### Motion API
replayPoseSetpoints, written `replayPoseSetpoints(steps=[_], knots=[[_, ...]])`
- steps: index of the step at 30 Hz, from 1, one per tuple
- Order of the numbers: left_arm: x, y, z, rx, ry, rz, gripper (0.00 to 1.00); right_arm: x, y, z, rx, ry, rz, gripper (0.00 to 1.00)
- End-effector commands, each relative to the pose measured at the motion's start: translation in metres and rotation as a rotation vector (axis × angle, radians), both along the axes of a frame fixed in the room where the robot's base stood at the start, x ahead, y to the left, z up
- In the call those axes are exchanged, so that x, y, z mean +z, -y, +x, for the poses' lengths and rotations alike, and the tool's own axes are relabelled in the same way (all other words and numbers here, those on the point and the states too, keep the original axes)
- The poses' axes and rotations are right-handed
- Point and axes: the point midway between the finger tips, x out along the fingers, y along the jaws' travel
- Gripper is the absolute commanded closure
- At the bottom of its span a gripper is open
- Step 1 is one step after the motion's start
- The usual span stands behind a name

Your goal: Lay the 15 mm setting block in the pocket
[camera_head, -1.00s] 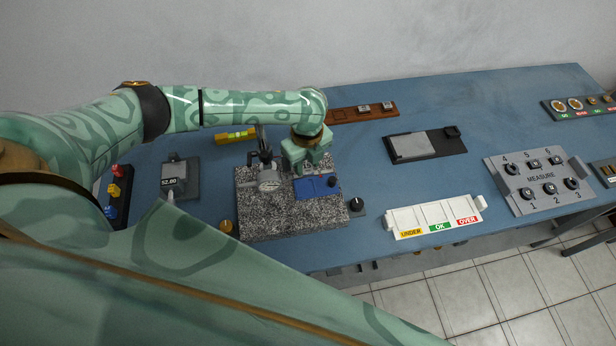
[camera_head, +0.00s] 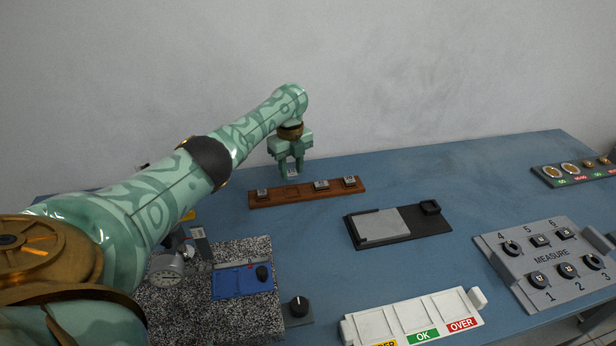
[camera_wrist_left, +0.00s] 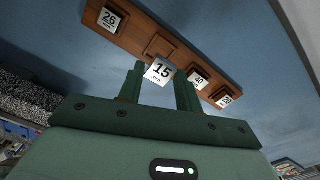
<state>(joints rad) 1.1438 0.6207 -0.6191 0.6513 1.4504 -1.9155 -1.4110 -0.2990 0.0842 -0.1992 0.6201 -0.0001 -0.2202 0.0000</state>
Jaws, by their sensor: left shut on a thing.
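My left gripper (camera_head: 291,172) is shut on the 15 mm setting block (camera_head: 293,175), a small pale block. In the left wrist view the block (camera_wrist_left: 160,72) shows "15" between the two green fingers. It hangs just above and behind a brown wooden rack (camera_head: 306,194), apart from it. The rack has an empty square pocket (camera_head: 292,191), which also shows in the left wrist view (camera_wrist_left: 159,47). Blocks marked 26 (camera_wrist_left: 110,18), 40 (camera_wrist_left: 198,80) and 20 (camera_wrist_left: 226,99) sit in the rack. My right gripper is out of view.
A speckled granite plate (camera_head: 220,315) with a dial gauge (camera_head: 168,270) and a blue fixture (camera_head: 235,285) is at front left. A black tray with a grey plate (camera_head: 382,226), a white sorting tray (camera_head: 380,318) and a MEASURE panel (camera_head: 551,256) stand to the right. Table around the rack is clear.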

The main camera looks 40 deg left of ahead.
Motion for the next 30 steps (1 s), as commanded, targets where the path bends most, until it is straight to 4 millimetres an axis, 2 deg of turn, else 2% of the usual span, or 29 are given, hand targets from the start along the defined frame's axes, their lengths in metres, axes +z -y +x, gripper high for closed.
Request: replayPoseSetpoints(steps=[16, 30], knots=[[0.001, -0.001, -0.001, -0.01, 0.002, -0.005, 0.86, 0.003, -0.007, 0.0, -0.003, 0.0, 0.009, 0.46], [-0.041, -0.001, -0.001, -0.009, -0.001, -0.004, 0.86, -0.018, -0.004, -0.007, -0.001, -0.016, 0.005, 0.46]])
